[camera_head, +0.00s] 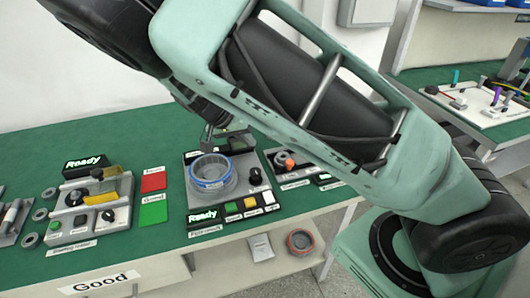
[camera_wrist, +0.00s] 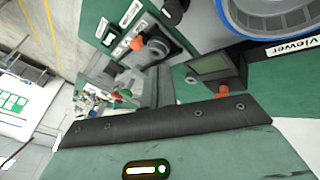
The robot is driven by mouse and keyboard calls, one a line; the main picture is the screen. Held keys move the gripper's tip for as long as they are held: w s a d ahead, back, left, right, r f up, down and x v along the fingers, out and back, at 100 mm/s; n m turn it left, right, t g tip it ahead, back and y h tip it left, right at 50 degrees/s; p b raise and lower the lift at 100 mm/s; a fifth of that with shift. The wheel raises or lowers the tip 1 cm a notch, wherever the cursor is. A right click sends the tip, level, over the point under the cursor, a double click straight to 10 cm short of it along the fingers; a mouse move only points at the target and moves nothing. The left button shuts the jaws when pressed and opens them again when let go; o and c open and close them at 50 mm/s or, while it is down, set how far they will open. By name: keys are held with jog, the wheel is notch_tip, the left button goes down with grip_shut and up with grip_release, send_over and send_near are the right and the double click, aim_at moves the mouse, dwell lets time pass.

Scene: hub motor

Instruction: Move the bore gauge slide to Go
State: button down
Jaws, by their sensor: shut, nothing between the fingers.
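A small grey fixture with an orange knob (camera_head: 284,160) stands on the green bench, right of the middle station. The wrist view shows an orange part (camera_wrist: 137,44) on a grey panel with small labels. I cannot read the labels well enough to tell which part is the bore gauge slide or where it is set. My gripper (camera_head: 208,139) hangs just behind the blue-banded ring (camera_head: 211,172), apart from the orange knob. It is shut and empty. My arm crosses the head view and hides part of the bench at right.
The ring sits on a grey station whose display (camera_head: 203,216) reads Ready. Another Ready station (camera_head: 90,200) stands at left, beside red (camera_head: 153,182) and green (camera_head: 153,212) pads. A small screen unit (camera_wrist: 212,66) shows in the wrist view. A white-topped table (camera_head: 478,110) stands at right.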

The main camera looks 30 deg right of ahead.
jog(key=p+x, duration=0.1)
jog(key=x, duration=0.8)
jog(key=shift+d+f+p, duration=0.15)
jog(key=shift+d+p, duration=0.15)
jog(key=shift+s+d+f+p, duration=0.25)
jog(key=shift+s+d+p, duration=0.25)
jog(key=shift+s+d, duration=0.35)
jog(key=shift+s+d+f, duration=0.25)
jog(key=shift+s+d, duration=0.25)
jog(key=shift+d, duration=0.1)
jog(key=d, duration=0.2)
jog(key=s+d, duration=0.1)
jog(key=d, duration=0.2)
jog(key=s+d, duration=0.1)
jog(key=d, duration=0.1)
jog(key=shift+s+d, duration=0.1)
jog(key=shift+d, duration=0.25)
